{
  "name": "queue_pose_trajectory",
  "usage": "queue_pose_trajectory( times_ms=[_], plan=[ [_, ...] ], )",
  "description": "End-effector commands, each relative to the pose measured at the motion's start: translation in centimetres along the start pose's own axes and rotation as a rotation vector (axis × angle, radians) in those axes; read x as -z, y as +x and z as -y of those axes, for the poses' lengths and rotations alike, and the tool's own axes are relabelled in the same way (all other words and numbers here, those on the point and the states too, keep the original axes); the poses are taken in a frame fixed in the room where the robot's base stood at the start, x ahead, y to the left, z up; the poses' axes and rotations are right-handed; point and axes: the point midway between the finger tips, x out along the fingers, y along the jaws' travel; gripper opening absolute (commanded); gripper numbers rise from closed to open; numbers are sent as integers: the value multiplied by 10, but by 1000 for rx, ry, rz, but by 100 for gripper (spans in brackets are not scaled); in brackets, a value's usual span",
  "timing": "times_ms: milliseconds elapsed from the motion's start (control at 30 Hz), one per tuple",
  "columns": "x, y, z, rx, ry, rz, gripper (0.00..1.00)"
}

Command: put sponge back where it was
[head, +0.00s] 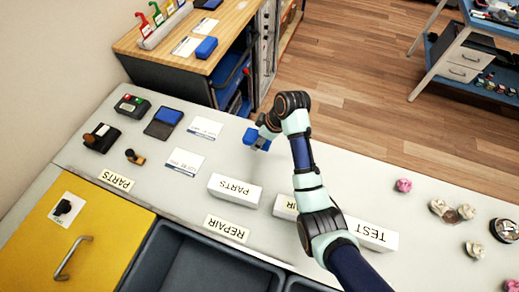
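My gripper (257,138) reaches over the white table from the right. A blue block that looks like the sponge (259,144) is at its fingertips, and the gripper appears shut on it. The gripper partly covers the block, and I cannot tell whether the block touches the table. A dark flat holder (157,129) with a blue pad (168,116) on it lies to the left. Another blue block (206,48) sits on the wooden bench at the back.
White cards (205,127) and (184,162) lie left of the gripper. White blocks labelled PARTS (235,188) and TEST (372,236) stand in front. Small dark devices (102,138) are at the left.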

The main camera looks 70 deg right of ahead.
Motion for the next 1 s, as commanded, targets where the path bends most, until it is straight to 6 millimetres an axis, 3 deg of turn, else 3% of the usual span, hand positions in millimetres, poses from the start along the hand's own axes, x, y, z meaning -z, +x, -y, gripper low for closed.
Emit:
queue_pose_trajectory(
  times_ms=[233, 500, 867, 900, 1000],
  plan=[
    [-4, 11, 0, 0, 0, 0, 3],
    [-24, 57, 0, 1, 1, 0, 3],
    [-25, 59, 0, -1, 0, -1, 3],
    [-24, 58, 0, -1, 0, -1, 65],
    [-24, 58, 0, -1, 0, -1, 82]
  ],
)
